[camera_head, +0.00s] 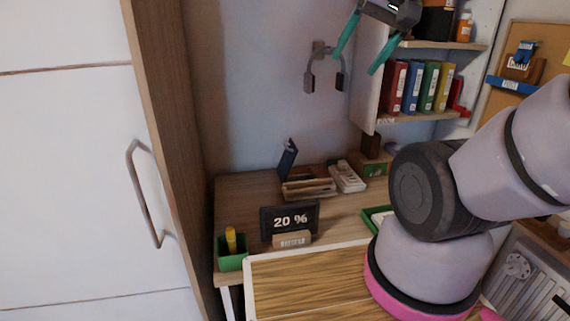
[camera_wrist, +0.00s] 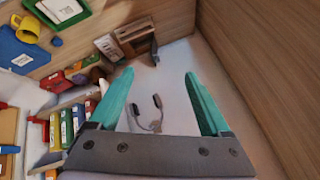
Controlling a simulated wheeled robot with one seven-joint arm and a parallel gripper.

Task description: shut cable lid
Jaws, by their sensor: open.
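A wooden box (camera_head: 308,187) stands at the back of the desk, with a dark blue flap (camera_head: 288,157) standing up at its left end; this looks like the open cable lid. In the wrist view, the box (camera_wrist: 133,32) is beyond the fingertips, with the dark flap (camera_wrist: 154,49) beside it. My gripper (camera_head: 362,47) has teal fingers and is high near the wall shelf, well above and to the right of the box. In the wrist view, my gripper (camera_wrist: 158,76) is open with nothing held between its fingers.
Headphones (camera_head: 325,70) hang on the wall below my gripper. A shelf with coloured binders (camera_head: 421,87) is to the right. A tall cabinet (camera_head: 165,130) borders the left.

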